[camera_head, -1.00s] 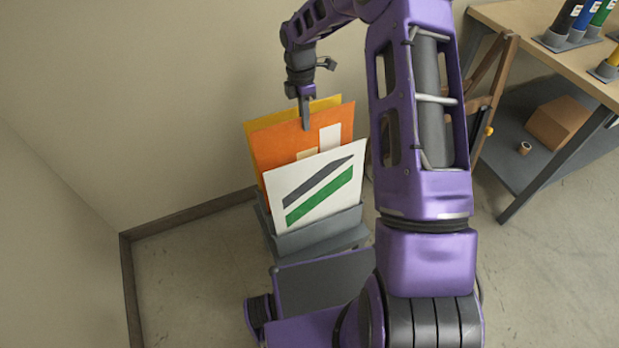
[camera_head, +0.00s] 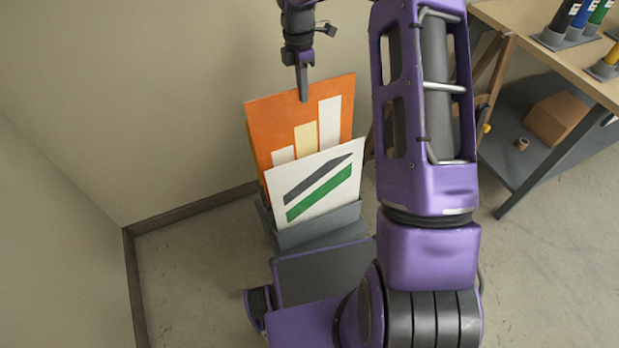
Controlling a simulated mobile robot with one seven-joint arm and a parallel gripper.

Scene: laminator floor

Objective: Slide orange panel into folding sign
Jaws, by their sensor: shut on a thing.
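The orange panel (camera_head: 273,122), with white and cream bars on its face, stands upright in the grey bin, raised above the white panel in front; its lower part is hidden. My gripper (camera_head: 303,92) is shut on the panel's top edge, seen from behind my arm. A wooden frame (camera_head: 497,73), likely the folding sign, stands at the right beside the table, mostly hidden by my arm.
The grey bin (camera_head: 318,228) also holds a white panel (camera_head: 312,188) with dark and green stripes. A wooden table (camera_head: 540,62) carries several coloured tubes; a cardboard box (camera_head: 558,120) and a small roll (camera_head: 522,144) sit on its lower shelf. Walls stand behind and left. Floor at right front is clear.

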